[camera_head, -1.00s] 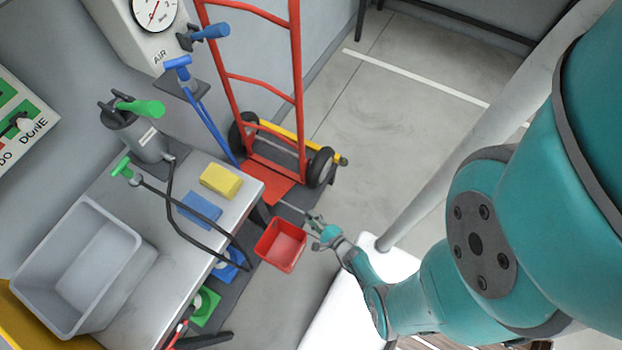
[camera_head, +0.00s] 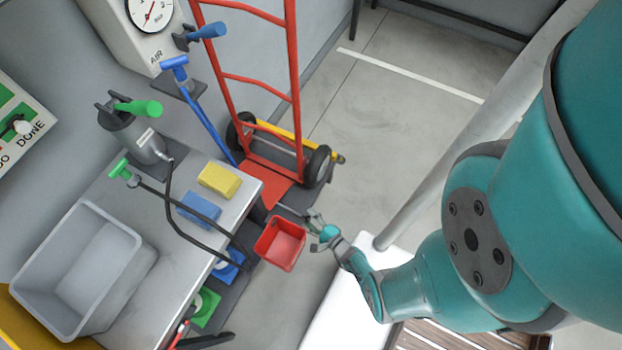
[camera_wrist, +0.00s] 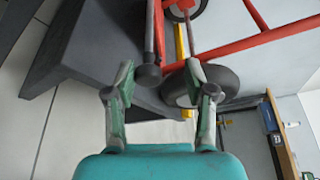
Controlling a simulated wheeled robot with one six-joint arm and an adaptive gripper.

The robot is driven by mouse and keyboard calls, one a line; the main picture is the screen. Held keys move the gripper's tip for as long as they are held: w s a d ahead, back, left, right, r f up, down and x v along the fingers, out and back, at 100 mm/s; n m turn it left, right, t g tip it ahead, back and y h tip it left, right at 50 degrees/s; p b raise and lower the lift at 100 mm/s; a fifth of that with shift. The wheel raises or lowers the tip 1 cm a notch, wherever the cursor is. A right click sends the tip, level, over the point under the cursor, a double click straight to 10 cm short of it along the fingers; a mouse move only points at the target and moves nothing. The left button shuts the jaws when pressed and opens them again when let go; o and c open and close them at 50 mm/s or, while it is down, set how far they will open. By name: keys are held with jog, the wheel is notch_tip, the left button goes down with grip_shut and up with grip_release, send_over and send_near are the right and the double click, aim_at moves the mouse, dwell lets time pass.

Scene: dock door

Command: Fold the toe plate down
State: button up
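A red hand truck (camera_head: 294,80) stands against the wall on two black wheels. Its red toe plate (camera_head: 266,184) shows low between the uprights; its exact tilt is hard to judge. A thin grey rod (camera_head: 291,208) reaches from near the plate toward my gripper (camera_head: 315,222). In the wrist view my gripper (camera_wrist: 160,88) is open, its two fingers apart. The rod (camera_wrist: 149,30) ends in a dark round knob (camera_wrist: 148,77) between the fingers, closer to the left one. I cannot tell whether a finger touches it. The truck's wheel (camera_wrist: 212,82) is behind the right finger.
A red bin (camera_head: 281,244) is just left of my gripper. A grey bench (camera_head: 140,205) with a tub (camera_head: 80,268), yellow block (camera_head: 219,180) and blue block (camera_head: 199,208) stands at left. A pale pole (camera_head: 425,195) rises at right. The floor beyond the truck is clear.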

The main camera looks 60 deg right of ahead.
jog(key=shift+r, duration=0.2)
notch_tip(320, 180, up, 10)
jog(key=shift+f, duration=0.2)
dwell(0.8)
dwell(0.6)
